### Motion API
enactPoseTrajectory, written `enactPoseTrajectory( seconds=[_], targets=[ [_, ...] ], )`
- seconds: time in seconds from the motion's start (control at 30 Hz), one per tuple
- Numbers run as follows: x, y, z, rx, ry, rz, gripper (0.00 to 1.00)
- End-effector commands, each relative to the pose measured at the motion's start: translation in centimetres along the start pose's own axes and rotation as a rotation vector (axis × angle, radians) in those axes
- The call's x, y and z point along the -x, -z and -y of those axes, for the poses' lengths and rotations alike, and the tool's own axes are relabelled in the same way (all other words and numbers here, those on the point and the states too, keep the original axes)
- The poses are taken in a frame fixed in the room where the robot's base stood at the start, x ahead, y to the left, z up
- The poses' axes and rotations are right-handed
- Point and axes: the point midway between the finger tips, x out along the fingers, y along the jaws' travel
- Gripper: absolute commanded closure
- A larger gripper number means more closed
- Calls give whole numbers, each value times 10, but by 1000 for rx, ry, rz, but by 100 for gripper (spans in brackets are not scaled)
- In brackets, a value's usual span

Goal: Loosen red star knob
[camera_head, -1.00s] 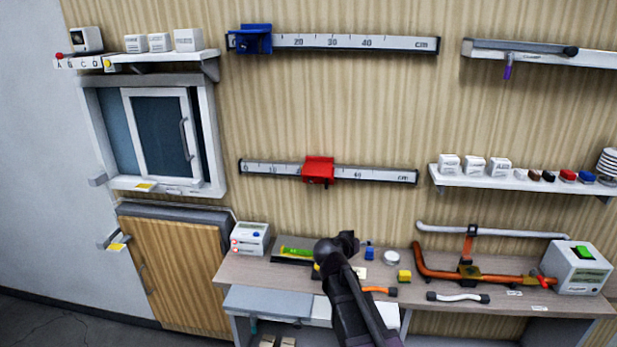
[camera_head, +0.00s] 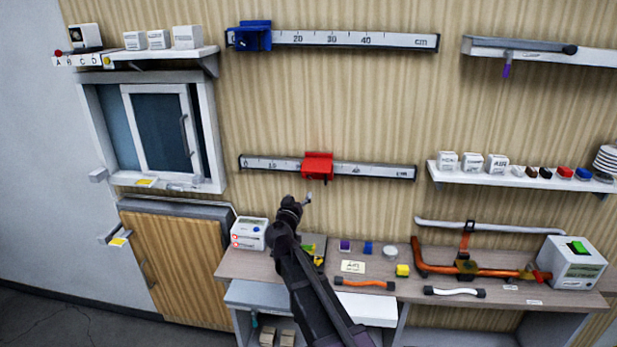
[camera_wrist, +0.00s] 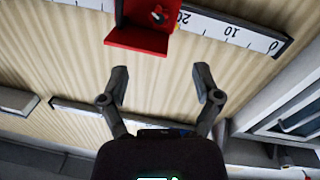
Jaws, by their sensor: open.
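The red slider block (camera_head: 317,166) sits on the middle scale rail (camera_head: 375,172) on the wooden wall. The block also shows at the top of the wrist view (camera_wrist: 138,38), upside down. A small dark and red part (camera_wrist: 158,15) on it looks like the knob; its star shape is too small to make out. In the head view the knob cannot be told apart from the block. My gripper (camera_wrist: 161,72) is open and empty, with its two fingers apart, short of the block. In the head view my gripper (camera_head: 303,201) is just below the block, apart from it.
A blue slider block (camera_head: 250,37) sits on the upper rail. A shelf (camera_head: 520,180) with small blocks is at the right. The wall around the rail is clear.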

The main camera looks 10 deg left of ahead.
Motion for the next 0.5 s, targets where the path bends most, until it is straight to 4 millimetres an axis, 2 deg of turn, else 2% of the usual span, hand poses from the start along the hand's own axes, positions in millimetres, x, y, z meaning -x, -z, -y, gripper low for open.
enactPoseTrajectory(
  seconds=[0.27, 0.5],
  targets=[
    [-14, 0, 2, 0, 1, 0, 18],
    [-44, 0, 2, 0, -1, 1, 18]
  ],
)
